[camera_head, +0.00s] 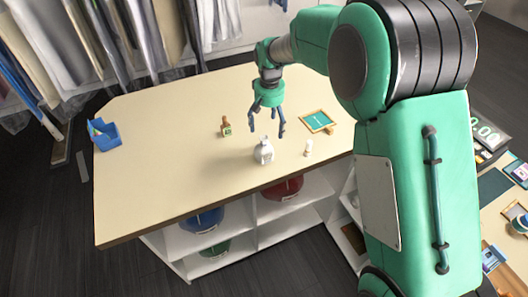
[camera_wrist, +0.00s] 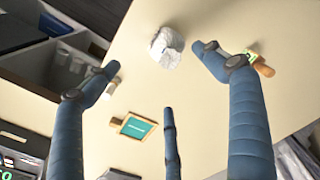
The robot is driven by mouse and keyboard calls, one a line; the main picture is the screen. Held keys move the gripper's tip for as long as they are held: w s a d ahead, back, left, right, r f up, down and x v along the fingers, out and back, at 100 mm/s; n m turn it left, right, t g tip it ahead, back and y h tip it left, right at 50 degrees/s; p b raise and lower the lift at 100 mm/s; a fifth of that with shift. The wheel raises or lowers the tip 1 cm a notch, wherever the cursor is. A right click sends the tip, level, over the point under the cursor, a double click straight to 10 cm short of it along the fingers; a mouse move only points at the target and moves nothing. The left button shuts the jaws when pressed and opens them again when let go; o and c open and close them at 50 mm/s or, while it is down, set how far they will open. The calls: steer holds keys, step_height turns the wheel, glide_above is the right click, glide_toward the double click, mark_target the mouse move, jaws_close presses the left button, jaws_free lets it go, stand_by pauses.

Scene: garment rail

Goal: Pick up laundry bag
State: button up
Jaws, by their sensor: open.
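The laundry bag (camera_head: 263,152) is a small white-grey sack with a narrowed top and a label, standing on the cream table. In the wrist view it shows as a crumpled white shape (camera_wrist: 167,48), beyond the fingertips and near the top middle. My gripper (camera_head: 266,129) is open and empty, its blue fingers pointing down above the table, behind the bag in the head view. The wrist view shows three spread fingers (camera_wrist: 160,72) with nothing between them. No finger appears to touch the bag.
On the table (camera_head: 160,170) stand a brown bottle (camera_head: 226,127) left of the bag, a small white bottle (camera_head: 308,149) right of it, and a framed teal sign (camera_head: 318,121). A blue holder (camera_head: 103,135) sits far left. Hanging garments (camera_head: 110,40) line the back.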

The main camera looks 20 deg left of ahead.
mark_target(264, 151)
steer(key=shift+a+f, duration=0.9)
steer(key=shift+a, duration=0.1)
steer(key=shift+f+b, duration=0.3)
steer(key=shift+f, duration=4)
steer(key=shift+d+f, duration=0.1)
steer(key=shift+f, duration=0.05)
steer(key=shift+s+f, duration=0.1)
steer(key=shift+f, duration=2.4)
steer(key=c, duration=1.4)
steer(key=shift+r, duration=0.2)
